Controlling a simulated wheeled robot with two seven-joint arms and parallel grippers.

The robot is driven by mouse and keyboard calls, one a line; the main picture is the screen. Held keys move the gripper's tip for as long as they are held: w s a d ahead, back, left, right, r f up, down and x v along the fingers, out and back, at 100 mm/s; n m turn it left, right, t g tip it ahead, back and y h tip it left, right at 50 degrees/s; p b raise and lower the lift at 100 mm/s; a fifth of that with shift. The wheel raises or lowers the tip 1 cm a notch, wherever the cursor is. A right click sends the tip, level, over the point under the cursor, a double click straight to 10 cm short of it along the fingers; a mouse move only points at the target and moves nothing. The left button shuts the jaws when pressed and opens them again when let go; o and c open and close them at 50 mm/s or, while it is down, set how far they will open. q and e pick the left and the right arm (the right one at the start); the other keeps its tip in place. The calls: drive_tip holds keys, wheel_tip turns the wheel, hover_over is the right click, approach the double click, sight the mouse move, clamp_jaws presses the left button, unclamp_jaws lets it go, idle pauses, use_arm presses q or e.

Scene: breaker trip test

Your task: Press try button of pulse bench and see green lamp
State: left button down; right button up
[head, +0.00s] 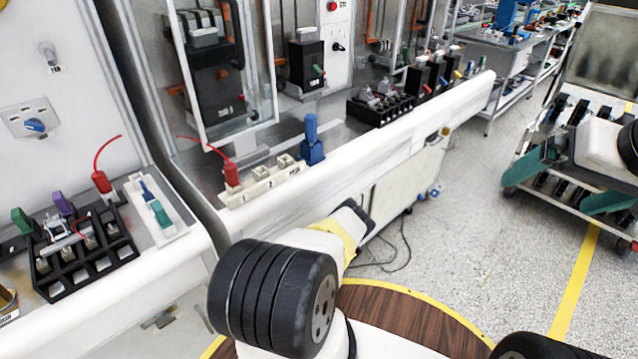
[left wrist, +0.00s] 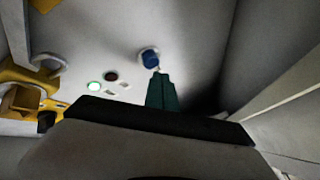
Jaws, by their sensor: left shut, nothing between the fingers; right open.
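In the left wrist view, a pale panel (left wrist: 195,40) carries a round blue button (left wrist: 150,59) in a light ring. A green lamp (left wrist: 95,86) glows on it, left of the button. A dark reddish lamp (left wrist: 111,76) beside it looks unlit. My left gripper (left wrist: 159,76) is shut and empty, its dark green fingertips right at the lower edge of the button. I cannot tell whether they touch it. In the head view my left gripper and this panel cannot be made out. My right gripper (head: 568,184) is open and empty at the right, over the aisle side.
A long white bench (head: 330,165) with breakers and a blue block (head: 311,140) runs along the left and back. A black rack (head: 82,250) sits at the near left. In the left wrist view, a yellow fixture (left wrist: 20,85) stands at left. Speckled floor (head: 480,230) is open.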

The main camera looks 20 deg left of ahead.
use_arm(q)
drive_tip(key=d, duration=0.1)
drive_tip(key=s+d, duration=0.1)
drive_tip(key=d, duration=0.1)
drive_tip(key=s+d, duration=0.1)
drive_tip(key=shift+d, duration=0.35)
idle(0.9)
